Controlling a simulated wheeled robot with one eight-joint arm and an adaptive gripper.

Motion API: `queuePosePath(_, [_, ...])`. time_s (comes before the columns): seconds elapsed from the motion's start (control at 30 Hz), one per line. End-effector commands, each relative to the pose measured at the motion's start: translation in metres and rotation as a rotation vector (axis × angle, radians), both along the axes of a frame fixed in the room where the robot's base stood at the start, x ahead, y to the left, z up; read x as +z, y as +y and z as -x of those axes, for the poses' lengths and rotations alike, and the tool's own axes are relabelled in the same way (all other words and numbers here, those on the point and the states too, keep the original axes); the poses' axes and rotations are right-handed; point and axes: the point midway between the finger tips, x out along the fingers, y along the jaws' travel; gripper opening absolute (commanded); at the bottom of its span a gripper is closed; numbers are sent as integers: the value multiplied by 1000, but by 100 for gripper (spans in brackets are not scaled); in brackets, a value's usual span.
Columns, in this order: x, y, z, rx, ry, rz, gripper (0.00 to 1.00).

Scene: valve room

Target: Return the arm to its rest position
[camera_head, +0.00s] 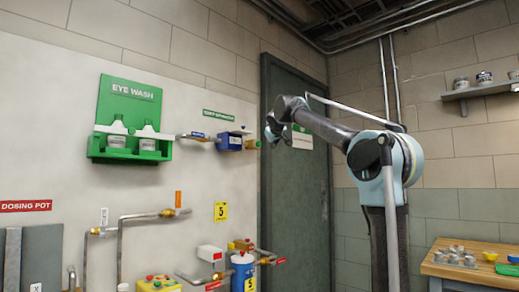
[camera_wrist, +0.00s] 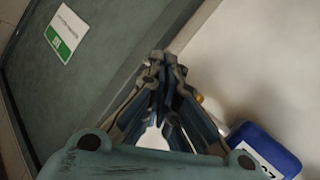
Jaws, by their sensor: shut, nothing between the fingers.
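My arm rises on the right of the head view and reaches left, in front of the dark green door (camera_head: 295,190). My gripper (camera_head: 271,132) is at its far end, just right of the blue box (camera_head: 229,142) on the wall panel. In the wrist view my gripper (camera_wrist: 163,62) has its fingertips together, with nothing between them. The blue box (camera_wrist: 265,150) lies to the lower right of the fingers there, apart from them as far as I can tell.
A green eye wash station (camera_head: 128,120) with two bottles hangs on the panel at left. Pipes with brass fittings (camera_head: 168,213) and a blue container (camera_head: 243,272) stand below. A wooden bench (camera_head: 470,268) and a shelf (camera_head: 482,90) are at right.

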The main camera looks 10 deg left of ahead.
Motion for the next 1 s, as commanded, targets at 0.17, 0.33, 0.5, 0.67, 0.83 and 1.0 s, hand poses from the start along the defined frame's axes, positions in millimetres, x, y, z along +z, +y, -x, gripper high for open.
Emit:
queuePosePath(0.17, [0,0,0,0,0,0,0])
queuePosePath(0.33, [0,0,0,0,0,0,0])
queuePosePath(0.5, [-7,-8,3,-14,12,-1,0])
queuePosePath(0.67, [-46,-49,21,-85,78,-6,0])
queuePosePath(0.83, [-112,-106,58,-186,189,-18,0])
queuePosePath(1.0, [-186,-156,105,-274,308,-32,0])
